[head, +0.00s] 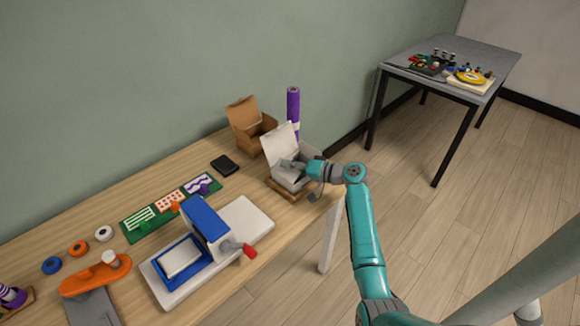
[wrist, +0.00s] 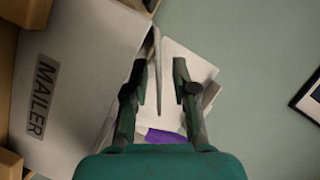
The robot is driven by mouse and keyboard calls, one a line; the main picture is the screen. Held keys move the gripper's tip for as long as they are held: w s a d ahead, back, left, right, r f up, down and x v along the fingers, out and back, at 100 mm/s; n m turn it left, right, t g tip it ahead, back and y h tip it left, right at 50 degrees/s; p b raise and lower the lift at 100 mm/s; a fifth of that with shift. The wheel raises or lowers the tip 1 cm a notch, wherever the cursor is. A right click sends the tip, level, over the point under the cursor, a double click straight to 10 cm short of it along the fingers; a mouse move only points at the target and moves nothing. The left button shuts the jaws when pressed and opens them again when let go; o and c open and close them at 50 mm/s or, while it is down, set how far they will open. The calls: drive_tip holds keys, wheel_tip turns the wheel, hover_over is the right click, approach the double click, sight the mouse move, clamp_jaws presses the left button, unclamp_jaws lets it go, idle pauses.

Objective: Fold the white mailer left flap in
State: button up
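The white mailer (head: 279,141) stands on a small wooden board at the far right end of the bench, with its lid raised at the back. My gripper (head: 290,164) is at the mailer's opening and hides part of its inside. In the wrist view the mailer's white side with a "MAILER" label (wrist: 42,97) fills the left. My gripper (wrist: 160,70) has its fingers apart there. A thin pale flap (wrist: 157,75), seen nearly edge-on, lies between the fingers. I cannot tell whether either finger touches it. A broader white panel shows behind.
An open brown box (head: 250,125) and a purple roll (head: 293,105) stand behind the mailer. A black case (head: 224,165), a blue-and-white press (head: 206,225) and a green card strip (head: 146,222) lie to the left. A second table (head: 440,50) stands apart at the back right.

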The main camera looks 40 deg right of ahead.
drive_tip(key=v, duration=1.2)
drive_tip(key=shift+c, duration=0.3)
